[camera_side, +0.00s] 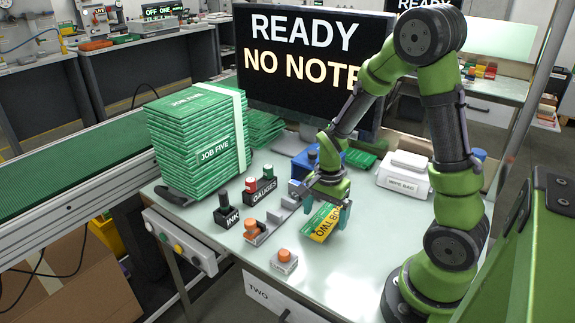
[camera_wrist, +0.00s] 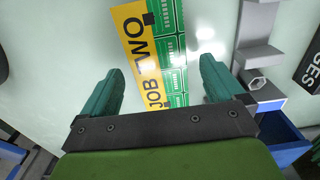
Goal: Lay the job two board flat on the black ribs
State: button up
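The job two board is a flat green panel with a yellow strip reading JOB TWO (camera_side: 318,233). In the wrist view the board (camera_wrist: 172,50) runs up from between the fingers to the top edge. My gripper (camera_side: 325,219) points down over it, with a teal finger to each side. In the wrist view my gripper (camera_wrist: 161,70) is open, with pale bench showing between the board and each finger. Whether the board touches the bench cannot be told. I cannot make out the black ribs for certain in either view.
A tall stack of JOB FIVE boards (camera_side: 198,140) stands at the left. The INK holder (camera_side: 227,213), GAUGES block (camera_side: 262,189) and orange-knobbed fixtures (camera_side: 285,261) lie left of my gripper. A blue bin (camera_side: 330,158) and white box (camera_side: 404,176) stand behind. The front bench is mostly clear.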

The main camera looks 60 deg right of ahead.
notch_tip(320, 180, up, 17)
dwell(0.7)
notch_tip(320, 180, up, 17)
dwell(0.6)
jog(key=shift+f, duration=0.1)
